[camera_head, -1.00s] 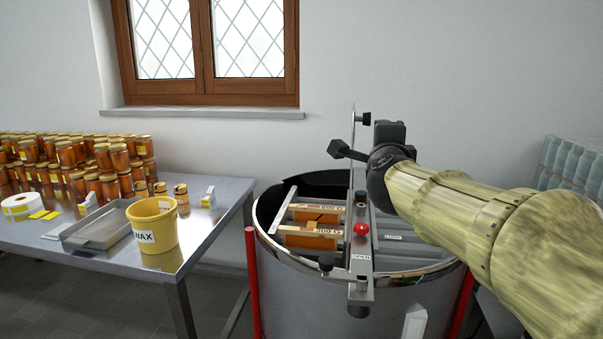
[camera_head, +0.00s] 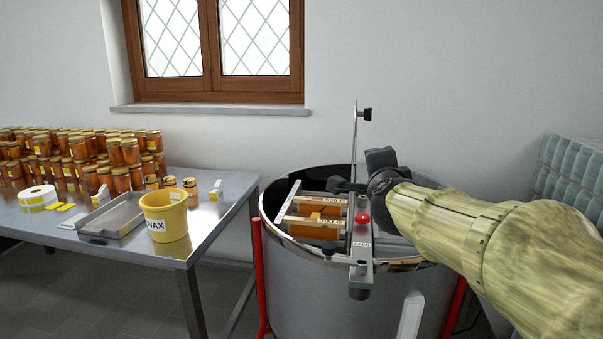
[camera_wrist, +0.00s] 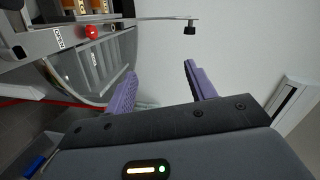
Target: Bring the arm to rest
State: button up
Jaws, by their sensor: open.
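My arm, with a yellowish sleeve, reaches in from the right in the head view. My gripper (camera_head: 343,186) is dark and hangs over the steel drum (camera_head: 318,290), close to the bar across its top. In the wrist view my gripper (camera_wrist: 160,84) shows two purple fingers standing wide apart with nothing between them. In the head view the fingertips are small, and I cannot tell how near they are to the bar.
The bar carries a red knob (camera_head: 362,219), a label and an upright crank with a black handle (camera_head: 366,114). Wooden frames (camera_head: 318,221) sit in the drum. A steel table (camera_head: 225,205) at left holds jars and a yellow wax bucket (camera_head: 165,216). Pale blue stacks (camera_head: 572,175) stand at right.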

jog(key=s+a+f+n+g+y, duration=0.1)
jog(key=s+f+n+g, duration=0.35)
jog(key=f, duration=0.75)
jog(key=s+a+f+n+g+y, duration=0.1)
jog(key=s+f+n+g, duration=0.4)
jog(key=f, duration=0.7)
jog(key=s+d+f+n+g, duration=0.3)
jog(key=s+f+n+g, duration=0.3)
jog(key=s+f, duration=0.75)
notch_tip(320, 180, up, 19)
jog(key=t+p, duration=0.1)
jog(key=p, duration=1.6)
jog(key=shift+s+a+f+n, duration=0.2)
jog(key=shift+n, duration=0.25)
jog(key=shift+t, duration=0.25)
